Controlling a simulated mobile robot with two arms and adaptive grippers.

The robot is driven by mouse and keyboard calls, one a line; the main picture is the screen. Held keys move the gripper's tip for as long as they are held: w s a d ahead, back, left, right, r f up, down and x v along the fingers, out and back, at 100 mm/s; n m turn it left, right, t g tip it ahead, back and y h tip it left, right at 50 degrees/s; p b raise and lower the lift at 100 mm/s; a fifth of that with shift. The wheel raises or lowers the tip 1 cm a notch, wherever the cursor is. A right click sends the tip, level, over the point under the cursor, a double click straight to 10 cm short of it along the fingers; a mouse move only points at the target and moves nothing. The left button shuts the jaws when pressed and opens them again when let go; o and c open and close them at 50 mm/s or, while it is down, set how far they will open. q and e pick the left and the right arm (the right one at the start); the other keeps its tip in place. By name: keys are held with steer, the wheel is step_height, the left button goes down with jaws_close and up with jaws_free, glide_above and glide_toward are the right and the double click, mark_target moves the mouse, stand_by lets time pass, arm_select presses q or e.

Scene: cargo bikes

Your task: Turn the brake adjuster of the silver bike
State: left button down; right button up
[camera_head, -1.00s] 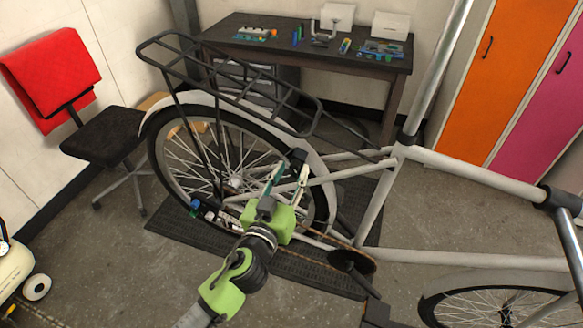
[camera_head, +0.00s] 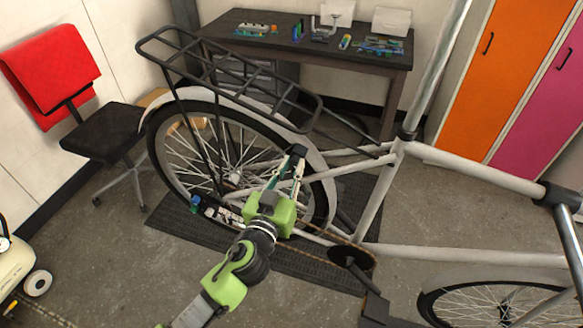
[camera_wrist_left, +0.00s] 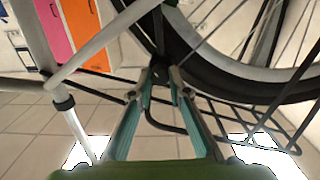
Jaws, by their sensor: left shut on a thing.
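The silver bike (camera_head: 372,207) stands with its rear wheel left of centre in the head view. A small black brake part (camera_head: 297,152) sits by the rear tyre, near the frame tubes. My left gripper (camera_head: 291,163) reaches up to it from below. In the left wrist view the gripper's two teal fingers (camera_wrist_left: 160,78) are close together at the dark brake part (camera_wrist_left: 159,66) beside the tyre. They are shut on a small piece there, which I take as the brake adjuster; the fingertips mostly hide it. My right gripper is not in view.
The rear rack (camera_head: 235,80) and the spoked rear wheel (camera_head: 172,185) are close to my left arm. A dark workbench (camera_head: 385,62) with small items stands behind. A red-backed chair (camera_head: 50,72) is at left, orange and pink lockers (camera_head: 505,75) at right.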

arm_select(q)
steer(key=m, duration=0.3)
steer(key=shift+m, duration=0.4)
steer(key=m, duration=0.4)
steer(key=shift+m, duration=0.3)
steer(key=m, duration=0.4)
steer(key=shift+d+m+p, duration=0.1)
steer(key=shift+m+p, duration=0.35)
steer(key=shift+m, duration=1.95)
steer(key=c, duration=1.9)
jaws_free()
steer(key=shift+s, duration=0.15)
